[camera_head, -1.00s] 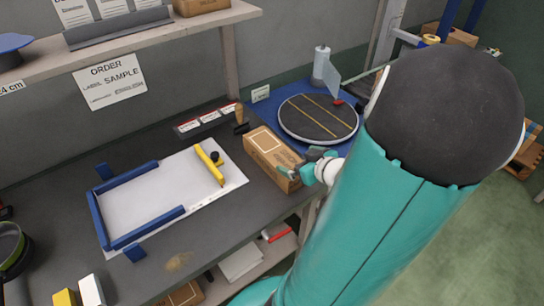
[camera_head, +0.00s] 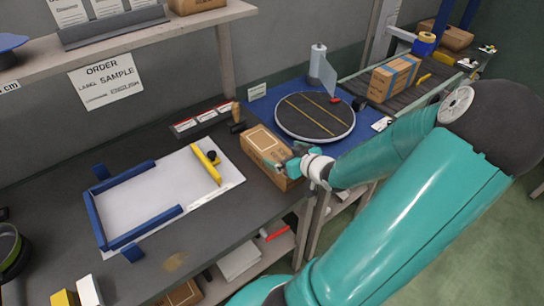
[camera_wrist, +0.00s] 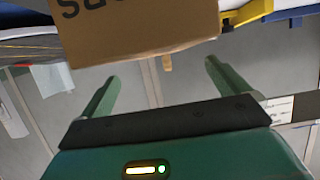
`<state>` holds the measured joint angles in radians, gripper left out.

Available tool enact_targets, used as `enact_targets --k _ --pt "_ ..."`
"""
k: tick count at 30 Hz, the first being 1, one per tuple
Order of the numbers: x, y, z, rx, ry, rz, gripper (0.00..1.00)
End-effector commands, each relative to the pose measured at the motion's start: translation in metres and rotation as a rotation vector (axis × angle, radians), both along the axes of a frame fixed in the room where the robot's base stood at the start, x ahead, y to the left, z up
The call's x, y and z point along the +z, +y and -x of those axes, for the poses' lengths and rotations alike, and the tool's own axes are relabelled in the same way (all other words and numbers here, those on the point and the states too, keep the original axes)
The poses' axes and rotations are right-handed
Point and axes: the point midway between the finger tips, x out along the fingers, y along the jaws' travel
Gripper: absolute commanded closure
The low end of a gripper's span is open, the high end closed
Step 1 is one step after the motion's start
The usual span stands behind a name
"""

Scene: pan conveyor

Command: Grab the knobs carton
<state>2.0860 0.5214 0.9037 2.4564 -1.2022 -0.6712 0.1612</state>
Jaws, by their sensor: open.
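A brown carton (camera_head: 264,146) with a pale label on top lies on the dark workbench, right of the white sheet. In the wrist view a brown carton face (camera_wrist: 140,28) with partly cut-off dark letters fills the top. I cannot read a full name on it. My gripper (camera_head: 289,163) is at the carton's near right end in the head view. In the wrist view its two green fingers (camera_wrist: 158,80) are spread apart with nothing between them. The carton shows just beyond their tips. Whether a finger touches it is unclear.
A round dark turntable (camera_head: 315,116) stands on a blue surface behind the carton. A blue-taped carton (camera_head: 393,77) sits on the conveyor (camera_head: 368,88) at the right. A blue frame (camera_head: 128,164) and yellow piece (camera_head: 207,166) lie on the white sheet. A shelf (camera_head: 120,40) overhangs the bench.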

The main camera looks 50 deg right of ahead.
Motion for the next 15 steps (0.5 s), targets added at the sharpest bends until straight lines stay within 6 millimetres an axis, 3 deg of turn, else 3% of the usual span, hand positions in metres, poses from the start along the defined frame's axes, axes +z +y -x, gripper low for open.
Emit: enact_targets --k 15 --pt "-0.027 -0.009 -0.043 0.002 0.001 -0.001 0.00"
